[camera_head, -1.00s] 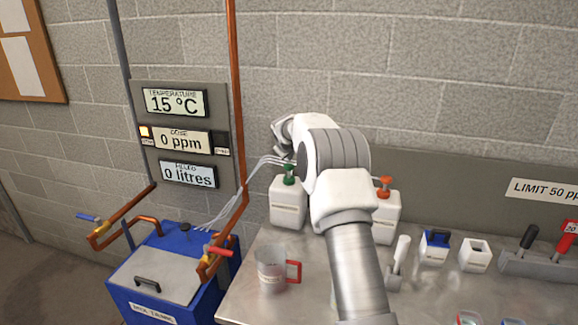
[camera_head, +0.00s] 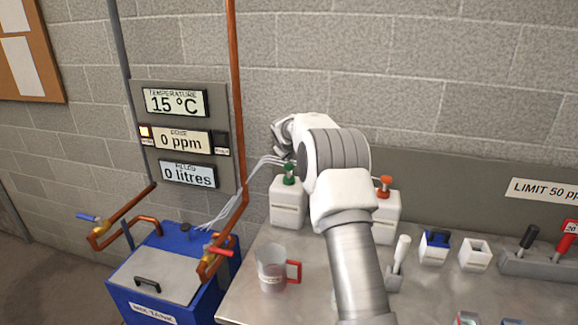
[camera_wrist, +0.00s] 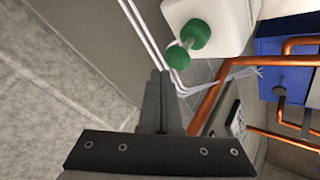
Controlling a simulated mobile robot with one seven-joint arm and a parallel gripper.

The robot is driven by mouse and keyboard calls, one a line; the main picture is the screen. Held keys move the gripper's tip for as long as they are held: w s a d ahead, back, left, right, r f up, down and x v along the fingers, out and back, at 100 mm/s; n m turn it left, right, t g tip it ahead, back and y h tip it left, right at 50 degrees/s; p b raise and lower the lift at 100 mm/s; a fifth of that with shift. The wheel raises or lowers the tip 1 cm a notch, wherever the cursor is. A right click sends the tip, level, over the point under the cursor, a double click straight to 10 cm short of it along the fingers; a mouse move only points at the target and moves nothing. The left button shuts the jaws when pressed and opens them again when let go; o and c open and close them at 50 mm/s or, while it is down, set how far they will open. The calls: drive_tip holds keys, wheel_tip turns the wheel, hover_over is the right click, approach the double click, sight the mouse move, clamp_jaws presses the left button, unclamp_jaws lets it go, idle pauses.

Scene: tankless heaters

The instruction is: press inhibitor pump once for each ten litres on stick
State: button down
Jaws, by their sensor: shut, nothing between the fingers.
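A white container with a green pump top (camera_head: 289,175) stands at the back left of the bench, and its green top also shows in the wrist view (camera_wrist: 195,34). A similar white container with an orange pump top (camera_head: 384,187) stands to its right, partly behind my arm. I cannot read which holds inhibitor. My gripper (camera_wrist: 160,80) is shut and empty, with its fingers beside the green top and apart from it in the wrist view. No measuring stick is clearly identifiable; a small dark cap (camera_head: 185,227) sits on the blue tank (camera_head: 160,270).
The wall panel (camera_head: 180,140) reads 15 °C, 0 ppm and 0 litres. A clear jug with a red handle (camera_head: 272,270) stands at the bench's left. Copper pipes (camera_head: 237,100) rise beside it. Small white boxes (camera_head: 474,254) and a grey block with handles (camera_head: 540,265) are right.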

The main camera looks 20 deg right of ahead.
sight(290, 166)
drive_tip(key=shift+f, duration=0.1)
drive_tip(key=shift+f+b, duration=0.35)
drive_tip(key=shift+f+b, duration=1)
drive_tip(key=shift+f, duration=0.45)
idle(1.0)
drive_tip(key=shift+r, duration=0.1)
drive_tip(key=shift+r+p, duration=1.3)
drive_tip(key=shift+r, duration=0.4)
drive_tip(key=shift+r+p, duration=1.85)
drive_tip(key=shift+r, duration=0.8)
